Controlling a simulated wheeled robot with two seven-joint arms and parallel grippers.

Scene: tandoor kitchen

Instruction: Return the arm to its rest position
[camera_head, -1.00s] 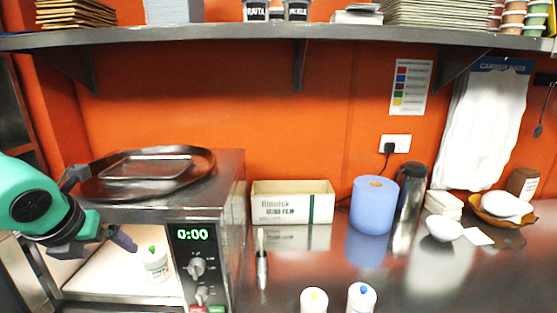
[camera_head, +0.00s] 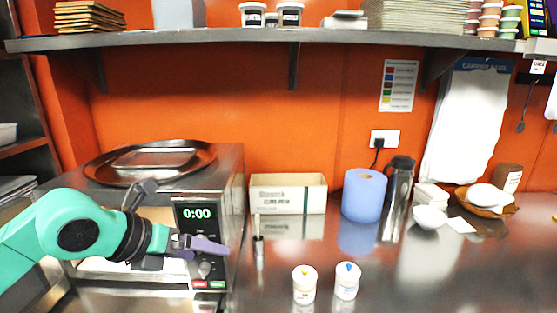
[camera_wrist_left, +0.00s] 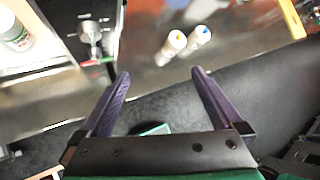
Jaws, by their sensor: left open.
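My left gripper (camera_head: 208,247) has purple fingers and is in front of the microwave's control panel in the head view. In the left wrist view the two fingers (camera_wrist_left: 160,76) are spread apart with nothing between them. The microwave (camera_head: 232,200) shows 0:00 in green, and its front is open. A white tub (camera_wrist_left: 16,38) stands in its lit cavity, apart from the fingers; my arm hides it in the head view. My right gripper is not in view.
Two white tubs, one yellow-dotted (camera_head: 304,286) and one blue-dotted (camera_head: 347,281), stand near the counter's front. A blue paper roll (camera_head: 363,195), a steel flask (camera_head: 397,200) and a film box (camera_head: 288,194) stand behind. A round tray (camera_head: 110,172) lies on the microwave.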

